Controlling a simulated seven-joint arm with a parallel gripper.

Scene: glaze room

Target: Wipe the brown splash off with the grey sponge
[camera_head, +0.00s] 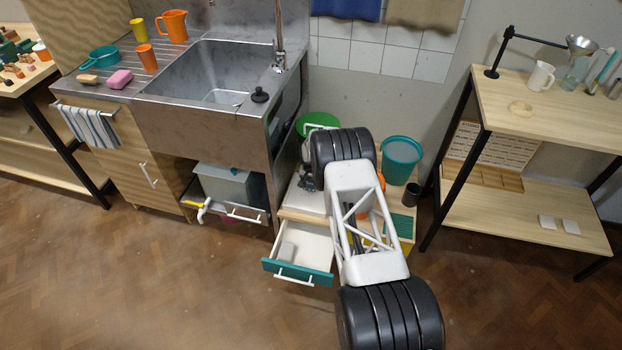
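A small light grey block (287,250), which may be the grey sponge, lies in the left part of the open teal-fronted drawer (318,243). My gripper (308,184) points down over the white top of the drawer unit, behind and above the open drawer. Its dark fingers are small and partly hidden by my arm, so I cannot tell if they are open or shut. I see no clear brown splash. A faint tan patch (520,107) lies on the right shelf's top; I cannot tell what it is. My arm hides part of the unit's top.
A steel sink (205,75) stands at the left, with a tan block (88,79) and a pink sponge (120,79) on its drainboard. A teal bucket (401,160) is right of my arm. The wooden shelf (560,115) holds a mug (541,76) and glassware. The front floor is clear.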

